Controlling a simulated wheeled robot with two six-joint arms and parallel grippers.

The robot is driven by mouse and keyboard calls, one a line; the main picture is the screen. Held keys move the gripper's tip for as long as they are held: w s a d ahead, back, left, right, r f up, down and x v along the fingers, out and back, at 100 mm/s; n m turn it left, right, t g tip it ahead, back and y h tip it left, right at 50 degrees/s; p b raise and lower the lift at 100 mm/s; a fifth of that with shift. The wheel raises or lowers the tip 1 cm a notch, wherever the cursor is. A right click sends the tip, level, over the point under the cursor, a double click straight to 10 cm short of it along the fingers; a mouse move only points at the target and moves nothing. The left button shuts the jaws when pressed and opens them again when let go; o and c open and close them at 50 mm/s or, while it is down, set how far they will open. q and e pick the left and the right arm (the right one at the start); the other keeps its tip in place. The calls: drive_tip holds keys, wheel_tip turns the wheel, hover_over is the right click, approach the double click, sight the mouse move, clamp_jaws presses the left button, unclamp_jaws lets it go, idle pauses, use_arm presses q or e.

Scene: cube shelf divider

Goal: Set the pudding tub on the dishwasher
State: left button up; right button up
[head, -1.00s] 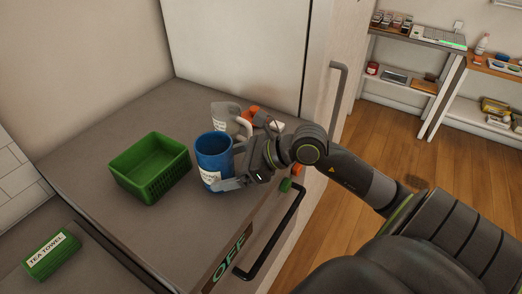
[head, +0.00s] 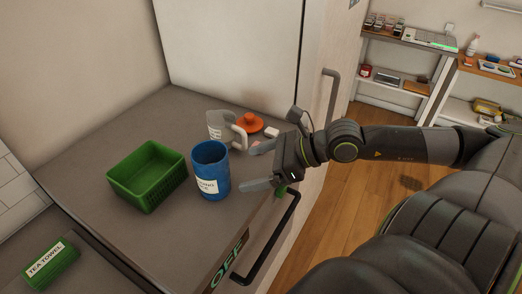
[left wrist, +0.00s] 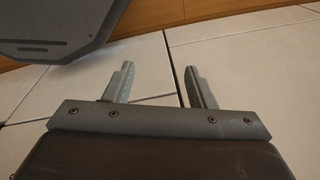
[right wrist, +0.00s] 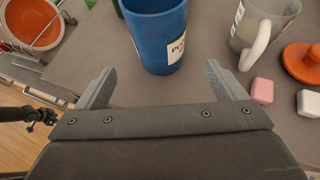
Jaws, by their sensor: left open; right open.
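The pudding tub is a blue cylinder (head: 210,170) with a white, partly readable label. It stands upright on the grey top of the dishwasher (head: 185,240), whose front carries an OFF sign and a black handle. The tub also shows in the right wrist view (right wrist: 157,38), just beyond the fingertips. My right gripper (head: 259,166) is open and empty, to the right of the tub and apart from it, its fingers pointing toward it. My left gripper (left wrist: 158,70) is open and empty over pale tiles, seen only in the left wrist view.
A green basket (head: 148,178) stands left of the tub. A grey mug (head: 222,127) and an orange lidded thing (head: 250,123) stand behind it. Small pink (right wrist: 262,91) and white (right wrist: 309,103) blocks lie nearby. A green tea towel pack (head: 50,262) lies front left. A tall white cabinet (head: 240,50) rises behind.

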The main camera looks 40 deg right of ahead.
drive_tip(key=shift+s+d+r, duration=0.3)
drive_tip(key=shift+s, duration=0.05)
idle(1.0)
